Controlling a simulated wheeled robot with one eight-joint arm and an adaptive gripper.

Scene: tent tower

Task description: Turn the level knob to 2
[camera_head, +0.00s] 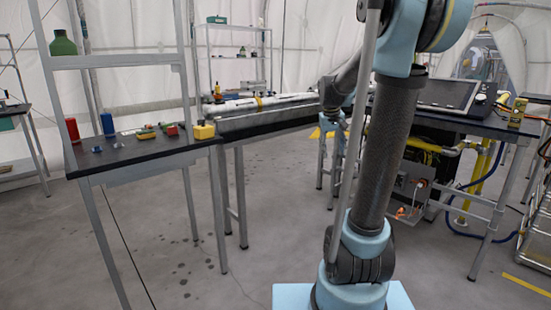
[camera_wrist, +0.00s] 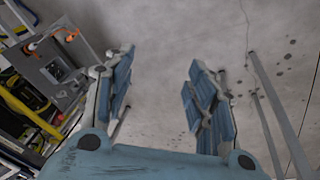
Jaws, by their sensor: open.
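I cannot make out the level knob for certain in either view. In the head view my arm hides part of the area left of the console.
A grey box with orange plugs (camera_head: 409,191) hangs under the right-hand table; it also shows in the wrist view (camera_wrist: 55,68). A left table holds a red can (camera_head: 72,131), a blue can (camera_head: 107,125) and a yellow block (camera_head: 204,131). The floor between the tables is clear.

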